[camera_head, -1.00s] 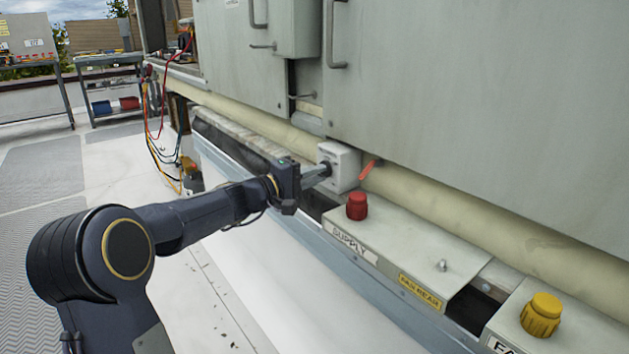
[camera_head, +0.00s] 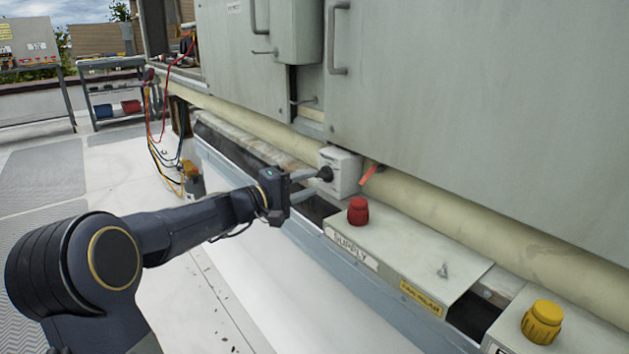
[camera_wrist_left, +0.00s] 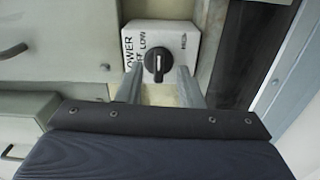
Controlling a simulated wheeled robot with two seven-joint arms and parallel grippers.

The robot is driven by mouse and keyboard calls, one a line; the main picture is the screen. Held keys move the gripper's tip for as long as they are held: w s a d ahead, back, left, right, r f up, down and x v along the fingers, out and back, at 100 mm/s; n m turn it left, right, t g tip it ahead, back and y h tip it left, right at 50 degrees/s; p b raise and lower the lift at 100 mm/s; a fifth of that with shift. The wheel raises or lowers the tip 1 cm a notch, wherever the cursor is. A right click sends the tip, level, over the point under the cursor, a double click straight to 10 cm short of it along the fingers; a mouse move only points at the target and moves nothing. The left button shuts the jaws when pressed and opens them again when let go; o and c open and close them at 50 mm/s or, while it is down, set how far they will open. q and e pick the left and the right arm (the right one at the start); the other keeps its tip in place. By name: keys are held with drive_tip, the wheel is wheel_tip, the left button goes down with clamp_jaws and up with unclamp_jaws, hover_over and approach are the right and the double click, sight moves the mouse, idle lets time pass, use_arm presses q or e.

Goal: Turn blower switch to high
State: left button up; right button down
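The blower switch is a pale box (camera_head: 343,172) with a dark round knob (camera_head: 325,174) on its face. In the left wrist view the box (camera_wrist_left: 182,30) carries the labels BLOWER, OFF, LOW and HIGH. The knob (camera_wrist_left: 158,67) shows a white mark running roughly up and down in that view; I cannot tell surely which label it points to. My left gripper (camera_head: 320,182) is open in front of the box. In the left wrist view its fingers (camera_wrist_left: 158,76) are spread to either side of the knob, with gaps visible. My right gripper is not in view.
A red button (camera_head: 358,211) stands on the SUPPLY panel (camera_head: 410,247), and a yellow knob (camera_head: 542,321) stands nearer. A red lever (camera_head: 369,175) is right beside the switch box. A pale pipe (camera_head: 445,205) runs behind. Cabinet doors (camera_head: 480,90) rise above.

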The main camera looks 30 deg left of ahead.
use_arm(q)
drive_tip(key=v, duration=0.4)
drive_tip(key=shift+s+a+p, duration=0.2)
drive_tip(key=shift+s+p, duration=0.15)
drive_tip(key=s+d+f+m+g+h, duration=0.1)
drive_tip(key=s+d+f+m+g, duration=0.2)
drive_tip(key=s+d, duration=0.45)
drive_tip(key=s+d+f+m+g+h, duration=0.1)
drive_tip(key=s+d+m+g, duration=0.25)
drive_tip(key=s+d, duration=0.4)
drive_tip(key=s+d+f+m+g+y+p, duration=0.1)
drive_tip(key=s+d+f+m+g+y, duration=0.15)
drive_tip(key=s+f, duration=0.4)
drive_tip(key=s+d+f+m+g+y, duration=0.25)
drive_tip(key=s+f, duration=0.25)
drive_tip(key=s, duration=0.3)
wheel_tip(320, 180, up, 38)
drive_tip(key=a+p, duration=0.1)
drive_tip(key=p, duration=3.7)
